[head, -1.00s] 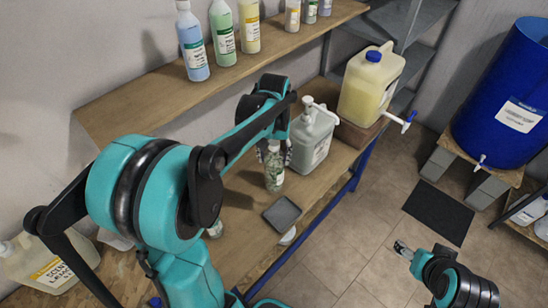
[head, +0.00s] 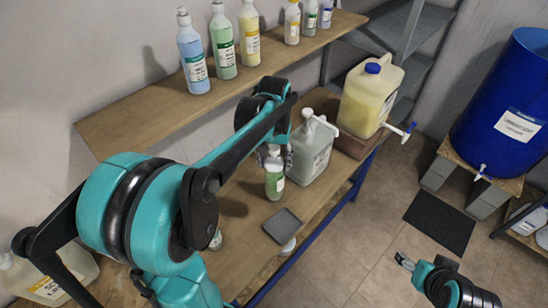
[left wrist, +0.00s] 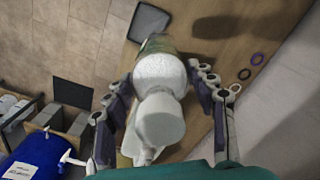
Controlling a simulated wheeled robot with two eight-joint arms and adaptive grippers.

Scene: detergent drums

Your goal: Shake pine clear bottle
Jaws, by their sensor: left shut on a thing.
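A small clear bottle with green contents, a pale label and a white cap (head: 274,182) is upright over the workbench in the head view. My left gripper (head: 274,154) comes down from above and is shut on its upper part. In the left wrist view, the bottle's white cap and pale shoulder (left wrist: 160,100) fill the space between the fingers of the left gripper (left wrist: 163,78). The bottle's base is hidden there, and I cannot tell whether it touches the bench. My right gripper (head: 404,261) is low at the right, over the floor, too small to read.
A grey tray (head: 282,225) lies in front of the bottle on the workbench (head: 240,245). A white pump jug (head: 312,150) stands close right, with a yellow canister (head: 370,98) beyond. Several bottles stand on the upper shelf (head: 150,118). A blue drum (head: 505,90) stands at far right.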

